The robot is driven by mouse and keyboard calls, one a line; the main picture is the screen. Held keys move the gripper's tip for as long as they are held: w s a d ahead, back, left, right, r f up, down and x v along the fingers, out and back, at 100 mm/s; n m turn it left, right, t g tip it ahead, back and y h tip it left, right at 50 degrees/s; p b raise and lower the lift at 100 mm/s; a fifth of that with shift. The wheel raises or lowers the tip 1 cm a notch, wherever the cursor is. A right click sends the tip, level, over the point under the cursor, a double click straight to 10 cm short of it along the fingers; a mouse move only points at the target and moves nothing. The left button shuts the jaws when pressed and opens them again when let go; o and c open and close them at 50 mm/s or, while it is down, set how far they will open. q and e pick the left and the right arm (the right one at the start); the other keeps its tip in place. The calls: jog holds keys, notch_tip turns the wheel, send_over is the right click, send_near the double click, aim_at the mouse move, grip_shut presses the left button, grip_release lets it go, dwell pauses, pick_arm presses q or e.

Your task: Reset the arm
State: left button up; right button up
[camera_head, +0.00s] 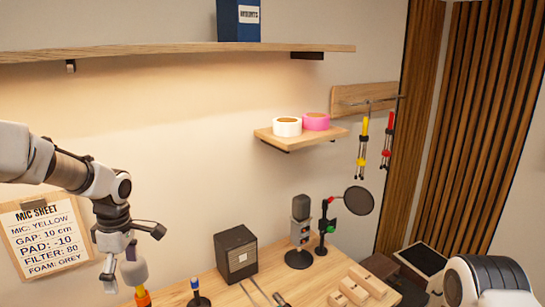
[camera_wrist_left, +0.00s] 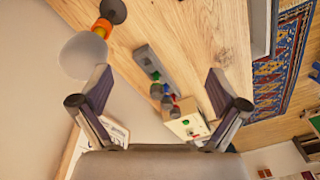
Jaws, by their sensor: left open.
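My left gripper (camera_head: 131,257) hangs above the left part of the wooden table in the head view, jaws open. In the left wrist view its two fingers (camera_wrist_left: 158,82) are spread wide with nothing gripped between them. A grey foam-topped item with an orange and yellow body (camera_head: 142,297) stands just by the gripper in the head view. In the left wrist view its grey foam (camera_wrist_left: 83,55) lies outside the left finger, and whether they touch is unclear. My right gripper is not in view.
A mic sheet (camera_head: 42,238) hangs on the wall at left. A dark box (camera_head: 236,254), a grey microphone (camera_head: 300,218) and a wooden block rack (camera_head: 357,286) stand on the table. A small shelf (camera_head: 268,137) holds two tape rolls. A patterned rug (camera_wrist_left: 285,60) lies beyond the table.

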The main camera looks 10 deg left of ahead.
pick_arm(q)
jog(key=s+d+f+m, duration=0.4)
jog(key=s+f, duration=0.2)
jog(key=f, duration=0.4)
jog(key=s+d+f+m+h, duration=0.1)
jog(key=s+d+f+m, duration=0.3)
jog(key=s+f, duration=0.3)
jog(key=s+d+f+m, duration=0.5)
jog(key=s+f, duration=0.1)
jog(key=f, duration=0.7)
jog(key=shift+s+m+h, duration=0.2)
jog(key=shift+m+h, duration=0.1)
jog(key=shift+m, duration=0.1)
jog(key=s+f+m, duration=0.2)
jog(key=s+m, duration=0.4)
jog(key=s, duration=0.6)
notch_tip(320, 180, down, 16)
jog(key=w+b, duration=0.1)
jog(key=b, duration=1.5)
jog(key=shift+d+f+t+y, duration=0.15)
jog(key=shift+d+t+y, duration=0.15)
jog(key=shift+y, duration=0.1)
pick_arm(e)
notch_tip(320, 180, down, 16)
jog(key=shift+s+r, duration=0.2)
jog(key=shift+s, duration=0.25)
